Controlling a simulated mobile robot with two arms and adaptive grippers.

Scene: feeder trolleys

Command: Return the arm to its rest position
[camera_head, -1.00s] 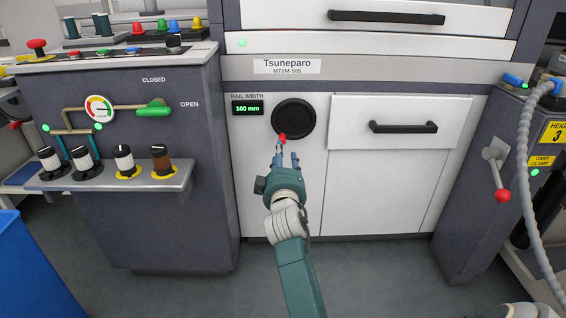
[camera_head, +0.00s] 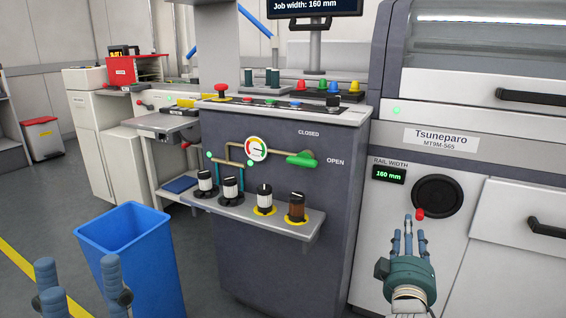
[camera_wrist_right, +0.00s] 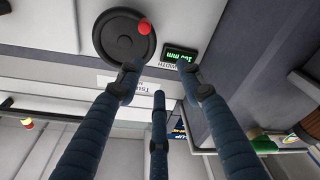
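My right gripper (camera_head: 408,232) is in the lower right of the head view, below and left of the round black dial (camera_head: 437,195) with a red knob (camera_head: 420,214). Its fingers are spread with nothing between them. They also show spread in the right wrist view (camera_wrist_right: 160,85), with the dial (camera_wrist_right: 124,40) and its red knob (camera_wrist_right: 144,27) beyond the fingertips. They look clear of the knob. My left gripper (camera_head: 82,275) is at the lower left edge of the head view. Its fingers stand apart and empty; its palm is out of frame.
The rail width display (camera_head: 389,174) reads 160 mm. A dark console (camera_head: 285,265) with a shelf (camera_head: 262,215) of several knobbed canisters stands between the grippers. A blue bin (camera_head: 150,265) is behind my left gripper. Open floor lies at the left.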

